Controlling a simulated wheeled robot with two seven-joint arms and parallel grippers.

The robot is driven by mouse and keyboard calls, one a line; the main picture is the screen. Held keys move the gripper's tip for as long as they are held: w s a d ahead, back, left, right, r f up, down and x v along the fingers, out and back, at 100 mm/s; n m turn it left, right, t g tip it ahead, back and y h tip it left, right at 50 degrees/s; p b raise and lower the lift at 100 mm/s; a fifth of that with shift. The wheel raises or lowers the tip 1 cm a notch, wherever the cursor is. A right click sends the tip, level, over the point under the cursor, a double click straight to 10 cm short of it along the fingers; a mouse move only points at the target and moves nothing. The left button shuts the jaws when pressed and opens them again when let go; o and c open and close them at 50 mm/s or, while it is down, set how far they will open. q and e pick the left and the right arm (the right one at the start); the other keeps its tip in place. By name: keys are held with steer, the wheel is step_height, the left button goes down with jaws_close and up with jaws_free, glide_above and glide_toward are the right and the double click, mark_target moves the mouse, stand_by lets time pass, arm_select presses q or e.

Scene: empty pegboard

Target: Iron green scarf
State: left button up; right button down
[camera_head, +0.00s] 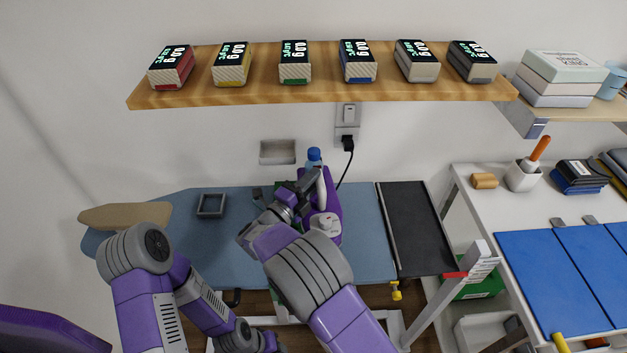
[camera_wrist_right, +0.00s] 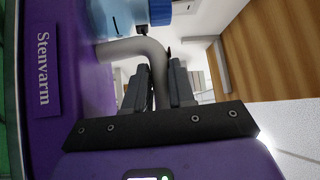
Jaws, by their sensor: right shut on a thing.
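A purple iron (camera_head: 332,203) with a blue cap and a pale grey handle stands on the blue ironing board (camera_head: 362,235), towards its far edge. My right gripper (camera_head: 306,184) is shut on the iron's handle. The right wrist view shows the handle (camera_wrist_right: 138,48) at the fingers (camera_wrist_right: 160,85), and the purple body with the label "Stenvarm". The green scarf is mostly hidden behind the iron and my right arm; a green strip (camera_wrist_right: 4,140) shows at the left edge of the right wrist view. My left arm is folded at the lower left, and its gripper is too unclear to read.
A dark rest (camera_head: 417,230) is at the board's right end, and a grey square tray (camera_head: 211,205) lies left. A cord runs from the wall socket (camera_head: 347,125). A wooden shelf (camera_head: 380,95) with several boxes hangs above. A white table (camera_head: 490,215) stands right.

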mark_target(313, 203)
steer(key=shift+r+p, duration=0.3)
steer(key=shift+p, duration=0.25)
step_height(313, 203, down, 4)
steer(key=shift+b, duration=0.75)
steer(key=shift+f+b, duration=0.3)
steer(key=shift+f, duration=1.35)
steer(key=shift+s, duration=0.25)
steer(key=shift+s+p, duration=0.65)
steer(key=shift+s, duration=0.25)
steer(key=shift+w, duration=0.1)
